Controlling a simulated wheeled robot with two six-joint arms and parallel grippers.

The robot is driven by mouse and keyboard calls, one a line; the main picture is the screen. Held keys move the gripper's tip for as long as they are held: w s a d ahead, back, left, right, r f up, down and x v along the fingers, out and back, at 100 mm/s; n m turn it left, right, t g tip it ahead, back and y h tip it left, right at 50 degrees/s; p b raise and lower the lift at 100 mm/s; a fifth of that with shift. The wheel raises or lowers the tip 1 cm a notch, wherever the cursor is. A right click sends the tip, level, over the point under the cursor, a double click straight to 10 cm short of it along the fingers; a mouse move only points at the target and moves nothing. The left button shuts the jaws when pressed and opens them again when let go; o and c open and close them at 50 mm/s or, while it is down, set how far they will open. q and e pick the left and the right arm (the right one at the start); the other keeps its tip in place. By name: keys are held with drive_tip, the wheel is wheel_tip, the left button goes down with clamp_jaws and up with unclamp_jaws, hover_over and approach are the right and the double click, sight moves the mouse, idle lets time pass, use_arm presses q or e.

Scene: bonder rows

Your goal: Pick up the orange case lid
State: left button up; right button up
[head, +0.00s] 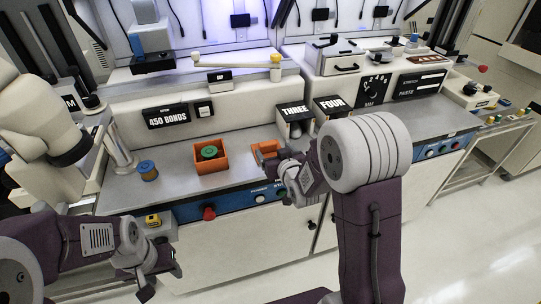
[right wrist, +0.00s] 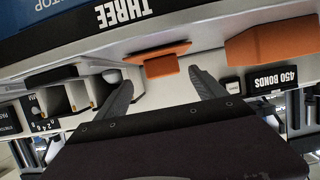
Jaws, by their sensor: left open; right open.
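The orange case lid (head: 266,148) lies on the grey bench top, right of the open orange case (head: 197,165), which holds a green spool (head: 209,152). My right gripper (head: 277,163) is at the lid and hides part of it in the head view. In the right wrist view the lid (right wrist: 160,62) shows between and just beyond the tips of my open right gripper (right wrist: 161,76); I cannot tell whether they touch it. The case (right wrist: 275,45) is also there at the upper right. My left gripper (head: 162,272) is open and empty, low at the front left.
Bins marked THREE (head: 295,113) and FOUR (head: 328,105) stand behind the lid. A red knob (head: 208,213) is on the bench's front edge. A yellow item (head: 153,220) sits at the front left.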

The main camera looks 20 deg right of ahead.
sight(269, 146)
drive_tip(key=w, duration=0.2)
drive_tip(key=w+a, duration=0.1)
drive_tip(key=shift+f, duration=0.35)
drive_tip(key=shift+w+d+f, duration=0.2)
drive_tip(key=shift+w, duration=0.2)
drive_tip(key=x, duration=0.5)
drive_tip(key=shift+w+r, duration=0.15)
drive_tip(key=shift+r, duration=0.2)
drive_tip(key=c, duration=1.5)
